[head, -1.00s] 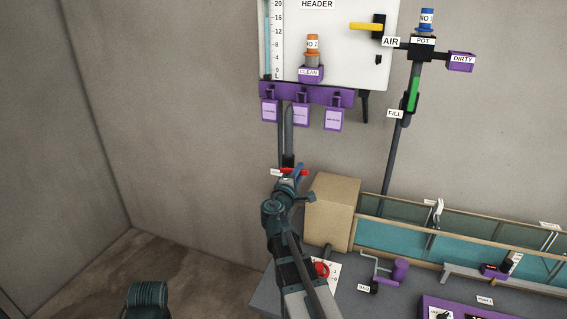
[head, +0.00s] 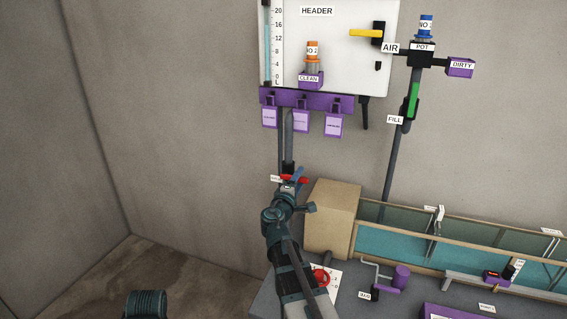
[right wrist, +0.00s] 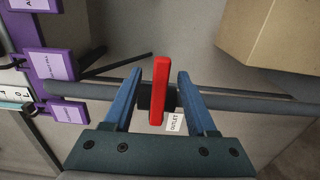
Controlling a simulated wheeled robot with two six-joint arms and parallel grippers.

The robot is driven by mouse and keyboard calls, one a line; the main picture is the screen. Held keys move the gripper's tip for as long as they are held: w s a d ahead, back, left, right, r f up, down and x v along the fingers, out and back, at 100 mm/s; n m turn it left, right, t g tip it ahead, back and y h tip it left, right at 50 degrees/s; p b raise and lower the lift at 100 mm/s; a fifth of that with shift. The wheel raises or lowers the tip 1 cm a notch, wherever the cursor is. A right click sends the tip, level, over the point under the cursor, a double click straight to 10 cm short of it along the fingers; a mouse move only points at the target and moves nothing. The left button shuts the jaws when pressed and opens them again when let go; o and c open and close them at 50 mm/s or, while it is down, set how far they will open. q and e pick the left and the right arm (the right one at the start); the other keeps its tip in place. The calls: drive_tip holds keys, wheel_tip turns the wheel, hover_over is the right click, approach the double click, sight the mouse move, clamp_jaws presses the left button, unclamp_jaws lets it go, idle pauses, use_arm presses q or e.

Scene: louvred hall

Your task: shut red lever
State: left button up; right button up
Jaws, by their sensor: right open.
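The red lever (right wrist: 159,90) sits on a dark valve body on the grey pipe. It lies across the pipe, roughly at right angles to it. An OUTLET label (right wrist: 174,122) is beside it. My right gripper (right wrist: 160,74) is open, with one blue finger on each side of the lever and a gap on both sides. In the head view the red lever (head: 301,180) shows small at the tip of my right arm, partly hidden by the gripper. My left gripper is not in view.
A cardboard-coloured box (head: 333,215) stands close right of the lever. Above are purple tag holders (head: 307,98) and the white HEADER panel (head: 345,85) with a yellow handle (head: 365,33). A water channel (head: 400,240) runs right. Left of the pipe is bare wall.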

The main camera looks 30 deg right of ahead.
drive_tip(key=v, duration=0.7)
drive_tip(key=shift+s, duration=0.1)
idle(0.4)
